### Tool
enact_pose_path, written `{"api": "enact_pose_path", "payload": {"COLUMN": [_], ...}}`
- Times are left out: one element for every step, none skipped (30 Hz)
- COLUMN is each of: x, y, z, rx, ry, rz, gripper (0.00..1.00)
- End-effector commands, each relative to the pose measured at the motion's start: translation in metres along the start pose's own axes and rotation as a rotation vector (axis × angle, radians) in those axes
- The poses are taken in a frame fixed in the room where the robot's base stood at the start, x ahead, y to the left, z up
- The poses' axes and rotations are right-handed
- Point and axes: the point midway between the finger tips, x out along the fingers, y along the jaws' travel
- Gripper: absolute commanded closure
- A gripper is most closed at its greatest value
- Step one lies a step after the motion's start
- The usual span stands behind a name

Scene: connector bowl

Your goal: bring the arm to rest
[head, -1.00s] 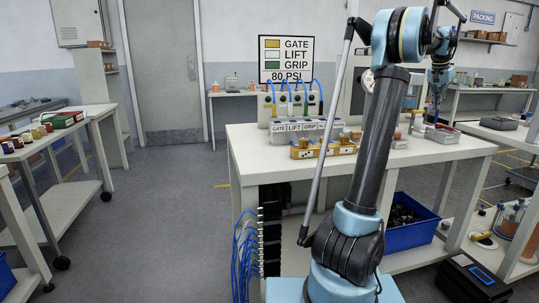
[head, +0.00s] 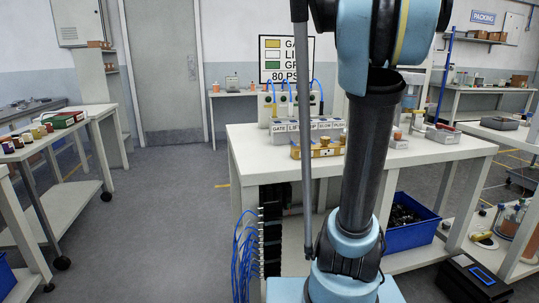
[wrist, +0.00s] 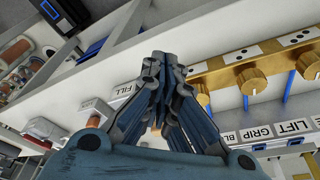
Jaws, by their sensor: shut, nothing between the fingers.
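My arm (head: 368,160) stands upright in front of the white workbench in the head view, its upper links running out of the top of the picture. My gripper is outside the head view. In the wrist view my gripper (wrist: 155,60) is shut and empty, its fingertips together above the bench. A brass block with round knobs (wrist: 252,75) lies to the right of the fingertips. Labelled boxes reading LIFT and GRIP (wrist: 290,130) lie to the lower right. I cannot tell the exact gap between the fingers and these things.
The white workbench (head: 440,155) carries the brass block (head: 322,150) and grey labelled boxes (head: 283,133). A blue bin (head: 413,235) is on its lower shelf. A side table (head: 90,120) is at the left. The floor (head: 165,215) between them is clear.

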Motion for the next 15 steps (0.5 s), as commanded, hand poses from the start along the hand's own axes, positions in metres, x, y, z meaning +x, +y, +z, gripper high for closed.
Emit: {"api": "enact_pose_path", "payload": {"x": [0.005, 0.008, 0.013, 0.016, 0.020, 0.025, 0.029, 0.033, 0.039, 0.044, 0.049, 0.055, 0.060, 0.066, 0.073], "y": [-0.008, -0.012, -0.017, -0.021, -0.024, -0.028, -0.031, -0.033, -0.036, -0.038, -0.040, -0.042, -0.044, -0.045, -0.046], "z": [0.022, 0.033, 0.048, 0.059, 0.070, 0.085, 0.097, 0.108, 0.123, 0.134, 0.145, 0.160, 0.171, 0.182, 0.196], "rx": [-0.028, -0.045, -0.065, -0.080, -0.095, -0.115, -0.131, -0.146, -0.167, -0.183, -0.197, -0.218, -0.233, -0.249, -0.269], "ry": [-0.003, -0.004, -0.006, -0.008, -0.010, -0.012, -0.013, -0.015, -0.017, -0.018, -0.020, -0.022, -0.023, -0.024, -0.026], "rz": [-0.007, -0.011, -0.016, -0.020, -0.024, -0.030, -0.034, -0.037, -0.043, -0.047, -0.050, -0.056, -0.059, -0.063, -0.068], "gripper": [1.00, 1.00, 1.00, 1.00, 1.00, 1.00, 1.00, 1.00, 1.00, 1.00, 1.00, 1.00, 1.00, 1.00, 1.00]}}
